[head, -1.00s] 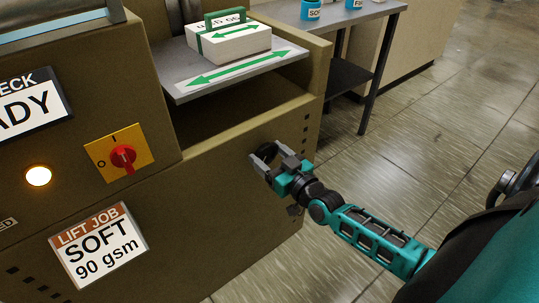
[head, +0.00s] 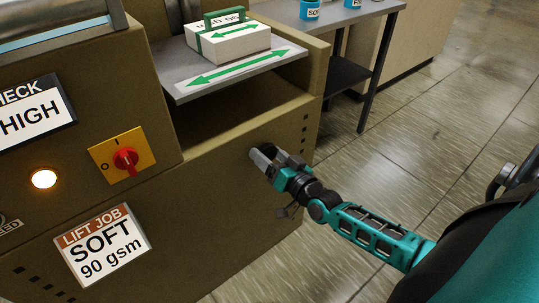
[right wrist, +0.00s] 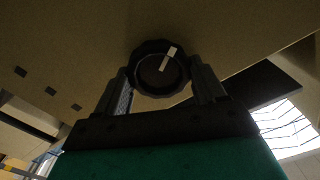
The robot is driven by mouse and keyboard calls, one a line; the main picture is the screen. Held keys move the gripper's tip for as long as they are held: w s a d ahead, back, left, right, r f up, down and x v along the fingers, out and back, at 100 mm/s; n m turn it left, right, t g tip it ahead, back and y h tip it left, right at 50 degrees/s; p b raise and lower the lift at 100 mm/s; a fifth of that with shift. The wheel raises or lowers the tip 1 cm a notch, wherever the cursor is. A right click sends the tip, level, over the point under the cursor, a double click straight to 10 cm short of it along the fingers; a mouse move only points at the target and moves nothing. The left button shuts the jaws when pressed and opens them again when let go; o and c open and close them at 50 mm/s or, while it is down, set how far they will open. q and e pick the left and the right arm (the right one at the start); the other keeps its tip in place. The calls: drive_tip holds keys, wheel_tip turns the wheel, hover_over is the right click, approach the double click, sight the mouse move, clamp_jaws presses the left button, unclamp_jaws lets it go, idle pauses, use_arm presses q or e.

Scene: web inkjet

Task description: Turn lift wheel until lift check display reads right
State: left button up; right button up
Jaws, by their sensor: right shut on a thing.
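The lift wheel (right wrist: 150,72) is a dark round knob with a white mark on its face, seen in the right wrist view between the two fingers. My right gripper (head: 267,158) is shut on it at the machine's front panel; in the right wrist view the fingers (right wrist: 162,88) lie on either side of the wheel. In the head view the gripper mostly hides the wheel. The check display (head: 33,117) at the left edge is partly cut off and shows "HIGH". My left gripper is not in view.
A "LIFT JOB SOFT 90 gsm" sign (head: 101,245) is on the panel. Above it are a red switch on a yellow plate (head: 136,145) and a lit lamp (head: 44,179). A wrapped stack (head: 237,42) sits on the lift shelf (head: 184,86). Floor is clear at right.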

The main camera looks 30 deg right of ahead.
drive_tip(key=o, duration=1)
drive_tip(key=shift+o, duration=0.2)
drive_tip(key=shift+s, duration=0.1)
use_arm(q)
drive_tip(key=p, duration=0.1)
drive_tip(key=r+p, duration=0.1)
drive_tip(key=p, duration=0.1)
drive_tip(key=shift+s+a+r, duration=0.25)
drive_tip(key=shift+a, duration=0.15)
use_arm(e)
drive_tip(key=s+d, duration=0.1)
drive_tip(key=s, duration=1.1)
drive_tip(key=shift+s, duration=0.35)
